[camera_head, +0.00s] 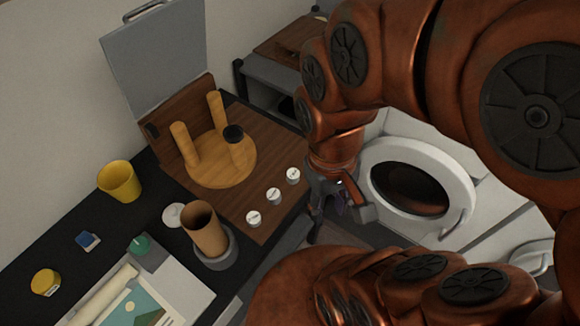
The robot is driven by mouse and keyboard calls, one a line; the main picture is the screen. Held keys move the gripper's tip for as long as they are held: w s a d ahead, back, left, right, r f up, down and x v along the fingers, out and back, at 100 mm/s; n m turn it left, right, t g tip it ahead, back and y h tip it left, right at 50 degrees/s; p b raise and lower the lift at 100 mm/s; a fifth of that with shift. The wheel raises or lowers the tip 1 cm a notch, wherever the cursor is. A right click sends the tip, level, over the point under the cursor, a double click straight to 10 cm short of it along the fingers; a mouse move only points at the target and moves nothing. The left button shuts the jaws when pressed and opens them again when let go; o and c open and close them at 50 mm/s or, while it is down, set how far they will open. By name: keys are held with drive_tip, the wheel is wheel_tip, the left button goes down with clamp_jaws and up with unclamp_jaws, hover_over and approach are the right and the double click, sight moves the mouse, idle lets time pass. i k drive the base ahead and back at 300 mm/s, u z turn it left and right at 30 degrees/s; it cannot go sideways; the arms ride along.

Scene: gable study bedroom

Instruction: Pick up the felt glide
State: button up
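I cannot tell for certain which thing is the felt glide. Three small pale cylinders with dark marks on top stand in a row on the wooden board: near (253,218), middle (273,195) and far (292,175). My gripper (340,212) points down to the right of them, beyond the board's edge. Its fingers look spread apart, with nothing clearly held between them.
A brown cylinder (205,232) stands in a grey round holder, beside a white disc (173,215). A yellow cup (120,181), blue block (88,241), green round thing (138,245) and yellow tin (45,282) stand left. A round-doored white appliance (452,165) is right.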

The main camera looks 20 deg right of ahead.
sight(274, 197)
drive_tip(key=u, duration=0.8)
drive_tip(key=k, duration=0.85)
drive_tip(key=u, duration=0.35)
